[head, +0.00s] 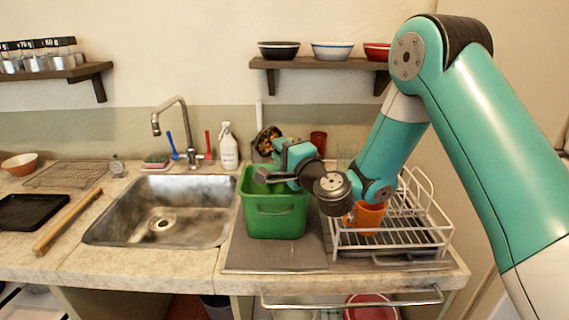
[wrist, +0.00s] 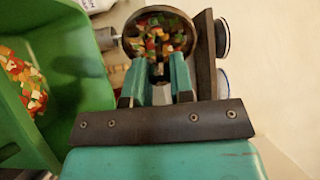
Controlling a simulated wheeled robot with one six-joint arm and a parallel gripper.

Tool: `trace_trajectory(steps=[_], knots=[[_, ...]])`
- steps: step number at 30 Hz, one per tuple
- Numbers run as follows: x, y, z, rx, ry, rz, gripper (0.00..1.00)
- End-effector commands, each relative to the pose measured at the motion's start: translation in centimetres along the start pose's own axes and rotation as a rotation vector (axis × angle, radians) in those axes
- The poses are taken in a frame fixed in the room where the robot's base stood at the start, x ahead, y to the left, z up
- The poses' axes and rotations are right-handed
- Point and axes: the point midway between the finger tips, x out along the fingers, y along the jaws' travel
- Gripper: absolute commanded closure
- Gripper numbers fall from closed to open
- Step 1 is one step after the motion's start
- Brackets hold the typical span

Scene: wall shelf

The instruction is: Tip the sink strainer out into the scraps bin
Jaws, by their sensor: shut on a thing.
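The sink strainer (head: 266,140) is a round metal cup with a dark rim, above the back of the green scraps bin (head: 276,222). In the wrist view the strainer (wrist: 138,45) is full of colourful scraps (wrist: 163,32). My gripper (wrist: 158,72) is shut on the strainer's near side. In the head view my gripper (head: 276,160) is above the bin, partly hiding its opening. The strainer looks tilted in the head view, its scraps showing. The wrist view shows the bin (wrist: 70,60) at left, with scraps (wrist: 22,80) inside.
The sink (head: 165,215) with its tap (head: 180,130) is left of the bin. A soap bottle (head: 228,150) stands behind. A white dish rack (head: 400,240) with an orange cup (head: 368,217) is close at right, under my arm. A bowl shelf (head: 320,64) hangs above.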

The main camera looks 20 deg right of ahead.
Motion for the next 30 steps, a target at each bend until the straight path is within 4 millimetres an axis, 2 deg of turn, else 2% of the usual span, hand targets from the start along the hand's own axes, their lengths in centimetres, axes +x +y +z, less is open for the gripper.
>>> trace_trajectory(steps=[1,9,30], knots=[[0.0,0.6,0.2,0.001,-0.002,-0.015,1.0],[0.1,0.8,0.8,0.013,-0.006,-0.083,1.0],[0.3,0.7,1.5,0.038,-0.008,-0.223,1.0]])
